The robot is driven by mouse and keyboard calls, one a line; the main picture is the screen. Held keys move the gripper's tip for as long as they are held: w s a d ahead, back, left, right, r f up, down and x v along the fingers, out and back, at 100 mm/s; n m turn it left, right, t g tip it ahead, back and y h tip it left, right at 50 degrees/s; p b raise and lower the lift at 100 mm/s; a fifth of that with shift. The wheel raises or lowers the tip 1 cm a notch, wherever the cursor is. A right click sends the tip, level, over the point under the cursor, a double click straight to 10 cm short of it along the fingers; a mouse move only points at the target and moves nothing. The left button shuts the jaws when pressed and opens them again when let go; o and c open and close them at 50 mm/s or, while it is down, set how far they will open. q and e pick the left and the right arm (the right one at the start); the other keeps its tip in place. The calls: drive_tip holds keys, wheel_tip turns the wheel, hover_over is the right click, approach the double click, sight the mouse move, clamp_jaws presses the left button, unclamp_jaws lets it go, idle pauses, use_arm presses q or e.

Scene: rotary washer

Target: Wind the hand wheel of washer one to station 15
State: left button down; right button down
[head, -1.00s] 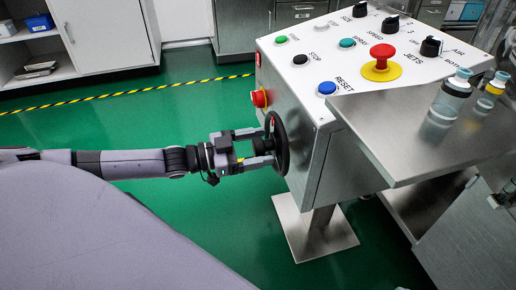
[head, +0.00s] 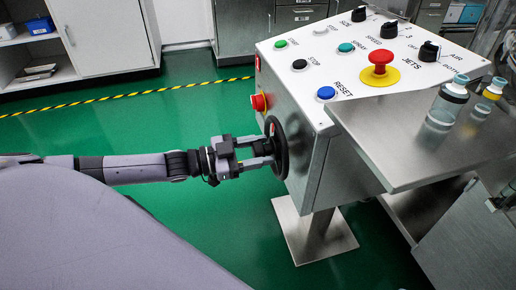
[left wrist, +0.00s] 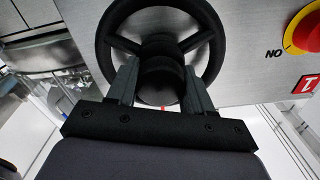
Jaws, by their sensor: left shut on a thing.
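The black hand wheel (head: 279,148) is on the left side face of the control console (head: 318,120). My left gripper (head: 264,152) reaches it from the left and is shut on its hub. In the left wrist view the spoked wheel (left wrist: 203,28) fills the upper middle, and the gripper's fingers (left wrist: 160,85) stand on either side of the round black hub (left wrist: 160,60). A small red mark (left wrist: 163,108) shows just below the hub. No station number is readable. My right gripper is not in view.
A red knob on a yellow base (head: 259,102) sticks out beside the wheel. Buttons and a red mushroom switch (head: 381,58) are on the console top. A steel shelf (head: 400,130) with bottles (head: 447,103) juts out at the right. Green floor lies open at the left.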

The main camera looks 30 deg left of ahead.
use_arm(q)
drive_tip(key=shift+r+m+p, duration=0.1)
drive_tip(key=shift+m+p, duration=0.4)
drive_tip(key=shift+m, duration=0.2)
drive_tip(key=m+p, duration=0.1)
drive_tip(key=m, duration=0.1)
drive_tip(key=shift+m, duration=0.4)
drive_tip(key=m+p, duration=0.1)
drive_tip(key=m, duration=0.3)
drive_tip(key=shift+m, duration=0.3)
drive_tip(key=shift+m+p, duration=0.35)
drive_tip(key=shift+m, duration=0.55)
drive_tip(key=m, duration=0.2)
drive_tip(key=shift+s+d+f+m, duration=0.1)
drive_tip(key=shift+f+m, duration=0.1)
drive_tip(key=shift+m, duration=0.1)
drive_tip(key=m, duration=0.3)
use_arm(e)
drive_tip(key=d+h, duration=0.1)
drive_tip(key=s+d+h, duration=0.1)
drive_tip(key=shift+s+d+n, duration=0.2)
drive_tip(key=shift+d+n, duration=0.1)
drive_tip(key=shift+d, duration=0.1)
use_arm(q)
drive_tip(key=shift+m+b, duration=0.3)
drive_tip(key=shift+m, duration=0.1)
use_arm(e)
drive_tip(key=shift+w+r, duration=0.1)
